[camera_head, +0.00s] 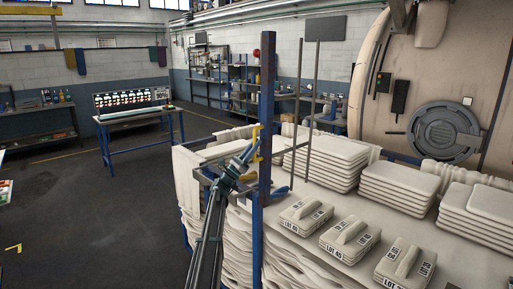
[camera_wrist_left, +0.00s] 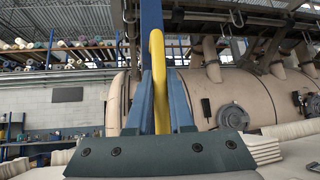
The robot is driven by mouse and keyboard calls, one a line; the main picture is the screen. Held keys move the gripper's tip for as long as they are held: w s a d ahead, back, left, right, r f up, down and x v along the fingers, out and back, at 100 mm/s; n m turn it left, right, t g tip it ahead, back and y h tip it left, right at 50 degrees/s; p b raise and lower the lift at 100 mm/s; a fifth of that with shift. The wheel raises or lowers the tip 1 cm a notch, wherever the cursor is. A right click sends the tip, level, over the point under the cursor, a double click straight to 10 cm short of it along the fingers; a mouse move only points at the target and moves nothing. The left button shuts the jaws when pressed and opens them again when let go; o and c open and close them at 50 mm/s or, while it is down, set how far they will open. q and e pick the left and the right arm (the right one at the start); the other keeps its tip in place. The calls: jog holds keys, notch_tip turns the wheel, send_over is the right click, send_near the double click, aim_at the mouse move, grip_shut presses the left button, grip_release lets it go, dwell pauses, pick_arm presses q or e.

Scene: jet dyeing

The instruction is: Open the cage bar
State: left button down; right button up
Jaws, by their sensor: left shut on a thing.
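The cage bar (camera_head: 266,110) is a tall upright blue post at the near corner of the cage, in the middle of the head view. A yellow handle (camera_head: 256,140) is fixed to its left side. My left gripper (camera_head: 250,153) reaches up from below and is shut on the yellow handle. In the left wrist view the handle (camera_wrist_left: 157,60) stands upright between the two blue fingers, with the blue bar (camera_wrist_left: 151,20) close behind it. My right gripper does not show.
Stacks of cream fabric (camera_head: 400,190) and bundles labelled LOT 45 (camera_head: 349,239) fill the area right of the bar. A large cream vessel (camera_head: 450,75) stands behind. A blue-legged table (camera_head: 140,117) stands farther left.

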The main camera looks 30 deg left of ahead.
pick_arm(q)
jog(key=c, duration=0.8)
grip_release()
jog(key=shift+a, duration=0.15)
jog(key=shift+c, duration=0.2)
jog(key=shift+o, duration=0.2)
jog(key=b+v, duration=0.9)
jog(key=v, duration=0.4)
jog(key=shift+s+f+b, duration=0.3)
jog(key=shift+b, duration=0.1)
